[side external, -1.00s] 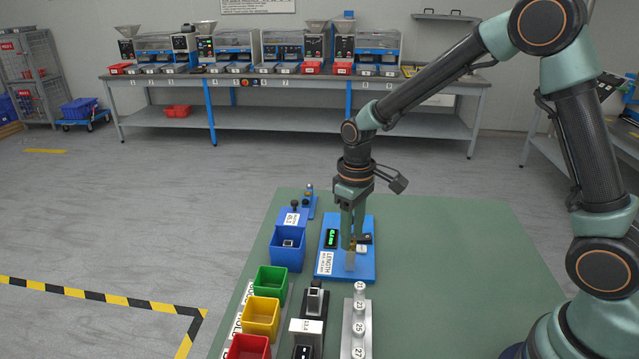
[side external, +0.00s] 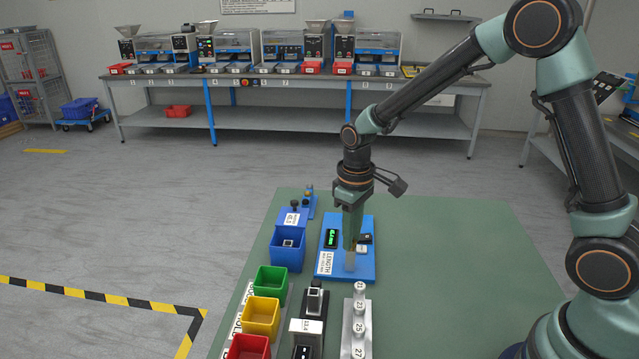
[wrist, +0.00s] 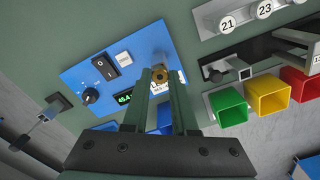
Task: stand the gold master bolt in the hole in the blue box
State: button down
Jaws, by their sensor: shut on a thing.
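The gold master bolt (wrist: 160,76) shows in the wrist view as a round gold head between my fingertips. My gripper (wrist: 161,78) is shut on it; in the side view my gripper (side external: 351,247) points straight down and hides the bolt. It is just above a grey post (side external: 351,262) on the blue length gauge (side external: 330,268). Whether the bolt's lower end still sits in the post is hidden. An open blue bin (side external: 287,258) stands left of the gauge, with a labelled blue block (side external: 292,217) behind it.
Green (side external: 270,280), yellow (side external: 261,317) and red (side external: 249,347) bins line the front left of the green table (side external: 450,260). A rail of numbered silver pegs (side external: 358,326) stands in front of the gauge. The right of the table is clear.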

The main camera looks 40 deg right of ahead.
jog(key=shift+r, duration=3.05)
jog(key=shift+w, duration=0.1)
send_near(287, 226)
jog(key=s+a+r, duration=0.2)
jog(key=s, duration=0.1)
notch_tip(287, 226, down, 6)
jog(key=shift+w+d, duration=0.2)
jog(key=shift+f, duration=1.85)
dwell(0.3)
jog(key=shift+c, duration=1.9)
grip_release()
